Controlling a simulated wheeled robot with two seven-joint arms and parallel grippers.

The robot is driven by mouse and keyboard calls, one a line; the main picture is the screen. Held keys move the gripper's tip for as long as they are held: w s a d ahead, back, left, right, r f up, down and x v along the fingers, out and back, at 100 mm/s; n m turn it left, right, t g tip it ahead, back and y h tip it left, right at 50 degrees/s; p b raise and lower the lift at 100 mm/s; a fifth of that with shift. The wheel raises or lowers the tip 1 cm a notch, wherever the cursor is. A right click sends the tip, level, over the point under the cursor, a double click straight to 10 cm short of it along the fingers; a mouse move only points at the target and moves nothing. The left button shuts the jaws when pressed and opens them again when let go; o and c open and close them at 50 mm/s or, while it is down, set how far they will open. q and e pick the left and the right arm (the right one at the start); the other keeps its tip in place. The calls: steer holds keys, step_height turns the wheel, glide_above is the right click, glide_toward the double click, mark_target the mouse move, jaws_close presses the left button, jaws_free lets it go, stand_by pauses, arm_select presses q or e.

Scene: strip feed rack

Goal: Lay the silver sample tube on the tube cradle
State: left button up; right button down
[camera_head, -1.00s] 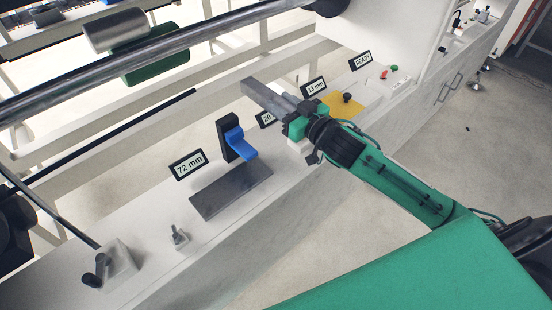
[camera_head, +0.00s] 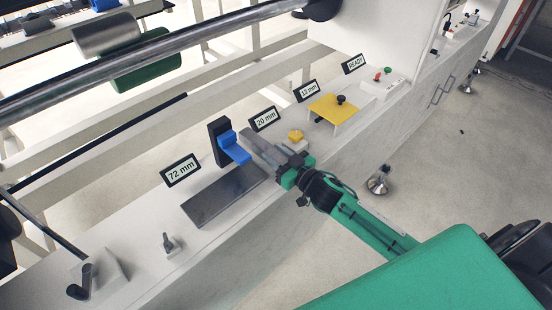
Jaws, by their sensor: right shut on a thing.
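My right gripper (camera_head: 275,160) is shut on a silver-grey, bar-like piece (camera_head: 253,138), which I take to be the silver sample tube. It points up-left from the fingers; its far end is close to a blue angled piece (camera_head: 233,148) on a black upright (camera_head: 218,136). I cannot tell whether they touch. No part is clearly marked as the tube cradle; I cannot tell whether the blue piece is it. A flat dark grey plate (camera_head: 222,197) lies in front of it on the white bench. My left gripper is not in view.
Labels read 72 mm (camera_head: 181,170), 20 mm (camera_head: 264,119) and READY (camera_head: 354,64). A long metal bar (camera_head: 200,51) crosses above.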

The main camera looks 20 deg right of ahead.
steer(key=shift+f, duration=0.65)
steer(key=c, duration=0.9)
jaws_free()
